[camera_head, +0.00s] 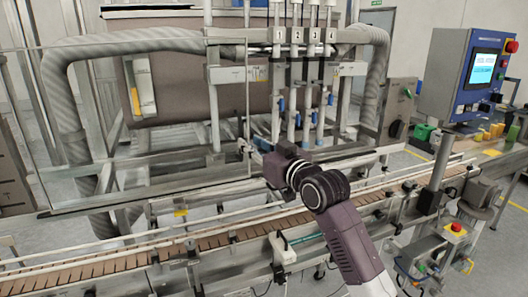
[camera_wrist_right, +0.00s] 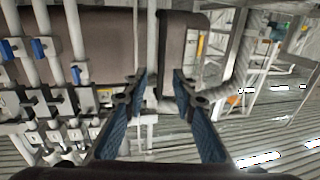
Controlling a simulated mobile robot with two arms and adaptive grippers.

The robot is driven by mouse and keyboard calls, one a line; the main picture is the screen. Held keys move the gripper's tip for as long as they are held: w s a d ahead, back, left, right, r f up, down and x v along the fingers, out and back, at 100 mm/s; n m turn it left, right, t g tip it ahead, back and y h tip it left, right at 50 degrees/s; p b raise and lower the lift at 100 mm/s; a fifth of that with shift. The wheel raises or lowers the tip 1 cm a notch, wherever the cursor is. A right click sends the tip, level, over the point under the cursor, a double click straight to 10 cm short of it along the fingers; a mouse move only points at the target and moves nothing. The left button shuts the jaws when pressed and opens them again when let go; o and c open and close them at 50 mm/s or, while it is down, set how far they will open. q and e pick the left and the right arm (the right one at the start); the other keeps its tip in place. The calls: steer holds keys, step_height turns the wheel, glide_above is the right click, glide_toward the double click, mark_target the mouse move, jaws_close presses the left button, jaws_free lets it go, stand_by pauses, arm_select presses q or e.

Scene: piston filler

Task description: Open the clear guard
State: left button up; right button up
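The clear guard (camera_head: 248,85) is a see-through panel in a thin metal frame across the left front of the filler. It appears closed, with its upright right edge just left of the filling tubes. My right gripper (camera_head: 246,147) reaches to the lower part of that edge. In the right wrist view my right gripper (camera_wrist_right: 160,82) has its two blue-padded fingers apart. A pale upright bar (camera_wrist_right: 151,50) shows between them; whether they touch it I cannot tell. My left gripper is not in view.
A slatted conveyor (camera_head: 120,262) with rails runs along the front, below my right arm. Filling tubes (camera_head: 292,90) with blue valves stand right of the gripper. A blue control panel (camera_head: 470,75) and a yellow-based red stop button (camera_head: 455,228) are at the right.

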steer(key=v, duration=0.5)
steer(key=shift+s+d, duration=0.1)
steer(key=shift+s, duration=0.1)
steer(key=shift+f, duration=0.1)
